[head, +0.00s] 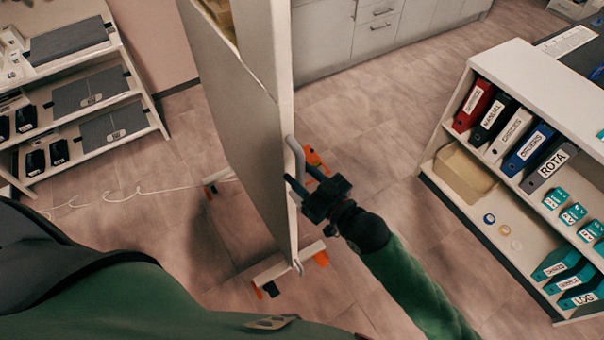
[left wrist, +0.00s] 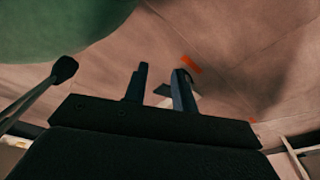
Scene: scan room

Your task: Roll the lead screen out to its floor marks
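The lead screen (head: 236,115) is a tall pale panel, upright on low crosswise feet (head: 288,265). A grey bar handle (head: 294,150) runs down its right edge. My right gripper (head: 305,180) is at this handle, its fingers on either side of the bar; whether they press on it is unclear. Orange patches show at the feet (head: 321,258) and behind the handle (head: 316,160); I cannot tell which are floor marks. My left gripper (left wrist: 160,85) shows in the left wrist view, fingers apart and empty above the floor. An orange strip (left wrist: 191,64) lies beyond it.
A white shelf unit (head: 530,75) with binders stands at the right. A rack (head: 140,105) with grey panels stands at the left. A thin pale cable (head: 110,197) crosses the floor left of the screen. Grey cabinets (head: 335,35) line the back. Floor between screen and shelf is open.

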